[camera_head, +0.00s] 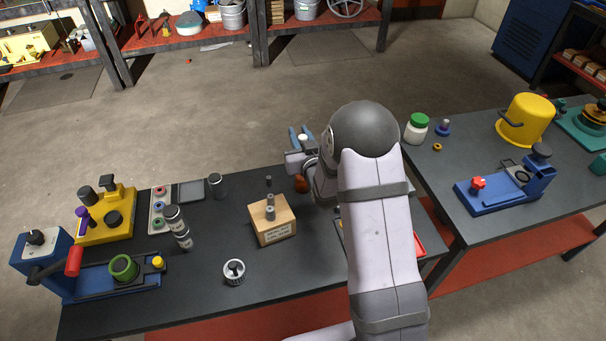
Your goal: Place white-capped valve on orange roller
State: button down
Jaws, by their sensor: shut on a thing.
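My gripper (299,138) is above the back edge of the left dark table, its blue-grey fingers pointing away from the camera. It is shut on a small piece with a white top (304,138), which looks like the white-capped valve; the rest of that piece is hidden. An orange-brown rounded thing (301,184), possibly the orange roller, sits near the table's back edge, below my gripper in the picture and partly covered by my wrist. A gap shows between it and the held piece.
A wooden block (272,221) with grey pegs stands left of my arm. Grey cylinders (177,222), a knurled cap (234,271) and a yellow fixture (106,213) are farther left. A red-edged tray (420,246) is partly behind my arm. The right table holds a green-lidded jar (416,128).

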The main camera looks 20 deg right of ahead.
jog(key=shift+f+p, duration=0.65)
jog(key=shift+f, duration=2.2)
jog(key=shift+f+p, duration=0.45)
jog(key=shift+f, duration=1.6)
jog(key=shift+f, duration=0.2)
jog(key=c, duration=1.5)
grip_release()
jog(key=shift+c, duration=0.2)
jog(key=shift+s+r, duration=0.1)
jog(key=shift+r, duration=0.1)
jog(key=s+r+b, duration=0.1)
jog(key=s+b, duration=0.2)
jog(key=s, duration=0.8)
jog(key=shift+s+r, duration=0.4)
